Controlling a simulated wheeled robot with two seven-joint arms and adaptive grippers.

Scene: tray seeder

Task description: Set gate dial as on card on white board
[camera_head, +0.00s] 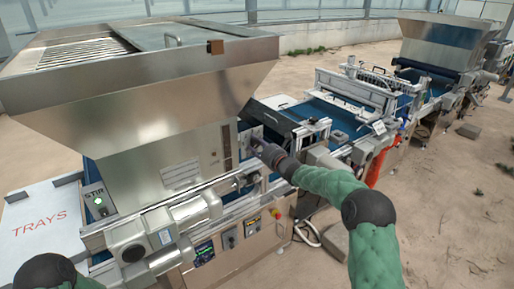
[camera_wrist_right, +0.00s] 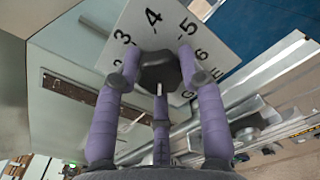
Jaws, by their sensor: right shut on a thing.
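The gate dial is a dark faceted knob (camera_wrist_right: 158,70) on a pale plate (camera_wrist_right: 205,45) with black numerals; 3, 4, 5 and 6 are readable around it in the right wrist view. A short white mark shows on the knob's near side, but I cannot tell which numeral it points to. My right gripper (camera_wrist_right: 158,92) has its purple fingers around the knob, shut on it. In the head view the right gripper (camera_head: 262,146) reaches the side of the hopper machine, hiding most of the dial. My left gripper is out of view. I cannot make out the card.
The steel hopper (camera_head: 150,100) stands left of the dial, with a small white label (camera_head: 181,175) on its front. A white panel marked TRAYS (camera_head: 40,240) is at far left. A green-lit STIR button (camera_head: 98,201) is nearby. A blue conveyor (camera_head: 315,108) runs to the right.

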